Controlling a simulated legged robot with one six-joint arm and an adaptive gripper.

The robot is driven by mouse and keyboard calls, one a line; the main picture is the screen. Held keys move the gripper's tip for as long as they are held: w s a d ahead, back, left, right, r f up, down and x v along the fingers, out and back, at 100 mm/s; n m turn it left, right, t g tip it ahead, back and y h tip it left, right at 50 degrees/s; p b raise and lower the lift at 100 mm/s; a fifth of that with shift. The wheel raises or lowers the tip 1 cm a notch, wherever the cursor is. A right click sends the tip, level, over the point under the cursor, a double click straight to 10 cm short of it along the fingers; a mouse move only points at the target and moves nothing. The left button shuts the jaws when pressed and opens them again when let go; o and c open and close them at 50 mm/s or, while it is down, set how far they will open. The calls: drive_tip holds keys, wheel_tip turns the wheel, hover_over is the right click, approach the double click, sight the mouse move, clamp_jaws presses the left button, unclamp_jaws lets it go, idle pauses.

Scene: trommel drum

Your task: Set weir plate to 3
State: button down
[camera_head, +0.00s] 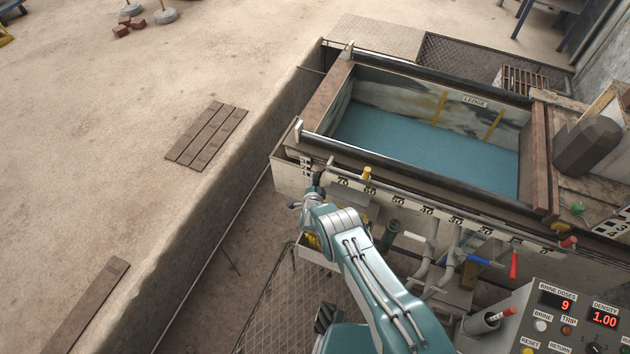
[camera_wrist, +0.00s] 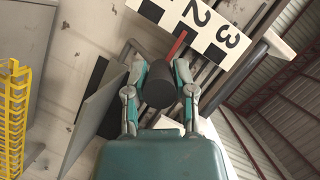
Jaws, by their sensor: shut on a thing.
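My gripper (camera_head: 312,194) is at the near left corner of the tank, at the left end of its front wall. In the wrist view my gripper (camera_wrist: 158,88) is shut on a dark round knob (camera_wrist: 158,82), one finger on each side. A red pointer (camera_wrist: 176,46) sticks out beyond the knob towards a black-and-white scale (camera_wrist: 205,28) with the digits 2 and 3. The pointer's tip is at the scale's edge, closer to the 2 than to the 3. The scale also shows in the head view (camera_head: 306,167), where the knob is hidden by my gripper. I cannot make out the weir plate for certain.
The tank (camera_head: 420,140) holds blue-green liquid. A numbered rail (camera_head: 430,208) runs along its front, with pipes and red and blue handles (camera_head: 513,265) below. A control panel (camera_head: 570,320) reads 9 and 1.00. Open ground lies left, beyond a trench edge.

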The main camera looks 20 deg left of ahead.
drive_tip(key=shift+w+r, duration=0.15)
drive_tip(key=shift+r, duration=2.1)
drive_tip(key=shift+c, duration=2.2)
unclamp_jaws()
drive_tip(key=shift+r, duration=0.1)
drive_tip(key=shift+d, duration=0.1)
drive_tip(key=shift+s+f, duration=0.2)
drive_tip(key=shift+s, duration=0.25)
drive_tip(key=v, duration=1.1)
